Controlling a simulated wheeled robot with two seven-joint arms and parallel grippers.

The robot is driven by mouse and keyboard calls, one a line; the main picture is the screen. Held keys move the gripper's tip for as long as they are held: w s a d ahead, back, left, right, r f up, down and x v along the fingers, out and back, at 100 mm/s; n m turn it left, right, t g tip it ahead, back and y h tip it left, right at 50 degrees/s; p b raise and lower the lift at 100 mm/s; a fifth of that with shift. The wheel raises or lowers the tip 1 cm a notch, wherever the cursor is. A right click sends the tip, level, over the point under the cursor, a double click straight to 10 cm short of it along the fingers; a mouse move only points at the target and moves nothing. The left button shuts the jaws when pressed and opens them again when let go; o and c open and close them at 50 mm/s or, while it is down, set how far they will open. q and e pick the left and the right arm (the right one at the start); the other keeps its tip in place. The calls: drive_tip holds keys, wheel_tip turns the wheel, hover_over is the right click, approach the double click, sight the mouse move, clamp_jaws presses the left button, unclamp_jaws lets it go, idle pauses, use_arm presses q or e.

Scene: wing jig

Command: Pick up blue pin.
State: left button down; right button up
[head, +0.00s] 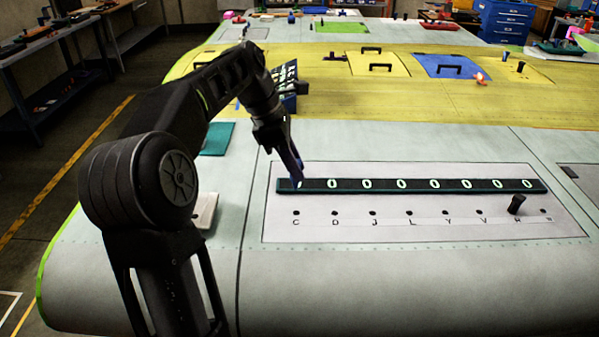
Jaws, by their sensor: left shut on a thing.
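My left gripper (290,164) reaches down to the left end of a dark strip (346,186) with a row of green-white zeros. It is shut on the blue pin (297,181), which shows only as a small bluish shape at the fingertips. The fingers hide most of the pin, and I cannot tell whether its lower end touches the strip. Below the strip is a pale panel (390,229) with a row of small holes marked with letters such as C, D, J, L, Y and V. My right gripper is not in view.
A teal pad (217,138) and a white box (204,210) lie to the left. A bin of small parts (288,90) stands behind my gripper.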

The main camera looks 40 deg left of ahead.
use_arm(q)
drive_tip(key=shift+d+r, duration=0.15)
drive_tip(key=shift+d, duration=0.15)
drive_tip(key=shift+a, duration=0.1)
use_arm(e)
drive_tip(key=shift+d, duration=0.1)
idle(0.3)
